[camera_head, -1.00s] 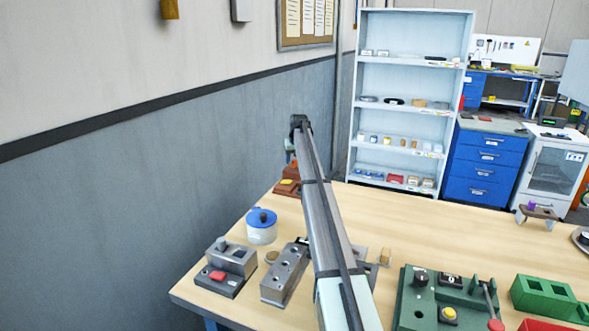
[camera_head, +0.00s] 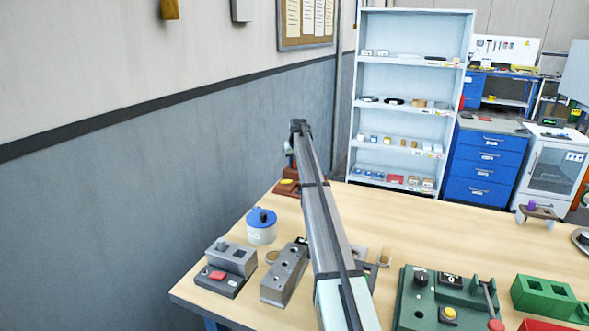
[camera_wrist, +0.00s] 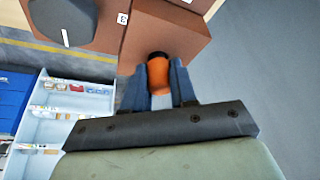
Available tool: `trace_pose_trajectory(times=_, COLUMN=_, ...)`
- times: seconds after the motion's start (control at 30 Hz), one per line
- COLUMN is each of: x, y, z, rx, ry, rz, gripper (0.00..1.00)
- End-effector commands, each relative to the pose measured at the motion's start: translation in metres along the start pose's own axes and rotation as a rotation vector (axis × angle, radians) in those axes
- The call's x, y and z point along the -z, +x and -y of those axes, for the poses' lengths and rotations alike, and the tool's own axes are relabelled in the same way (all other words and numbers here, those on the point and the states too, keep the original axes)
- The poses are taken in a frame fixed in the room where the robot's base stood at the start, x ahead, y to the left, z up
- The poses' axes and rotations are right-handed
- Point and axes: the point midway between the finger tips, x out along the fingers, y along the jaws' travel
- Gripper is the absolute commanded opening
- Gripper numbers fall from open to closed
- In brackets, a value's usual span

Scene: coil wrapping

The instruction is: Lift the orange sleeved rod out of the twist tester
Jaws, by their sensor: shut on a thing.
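The orange sleeved rod (camera_wrist: 158,76) shows between my fingers in the wrist view, with a dark end at the brown block of the twist tester (camera_wrist: 185,38). My gripper (camera_wrist: 158,68) is shut on the orange sleeve, one finger on each side. How deep the rod sits in the block is hidden. In the head view the tester (camera_head: 288,188) is a red-brown device at the table's far left corner, partly behind my arm.
A grey knob (camera_wrist: 62,18) stands on the tester beside the block. On the table are a blue-lidded pot (camera_head: 262,228), a grey switch box (camera_head: 226,268), a grey holed block (camera_head: 284,275) and a green fixture (camera_head: 436,300). A wall is at the left.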

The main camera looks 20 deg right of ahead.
Motion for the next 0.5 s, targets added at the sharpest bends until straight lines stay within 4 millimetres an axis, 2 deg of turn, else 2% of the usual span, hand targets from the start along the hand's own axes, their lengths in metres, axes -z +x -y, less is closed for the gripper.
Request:
trace_pose_trajectory(times=0.33, x=0.0006, y=-0.0011, z=0.0, rx=0.0, ry=0.0, rz=-0.001, gripper=0.0)
trace_pose_trajectory(times=0.5, x=0.0045, y=-0.0093, z=-0.0001, rx=0.0, ry=0.0, rz=-0.001, gripper=0.0)
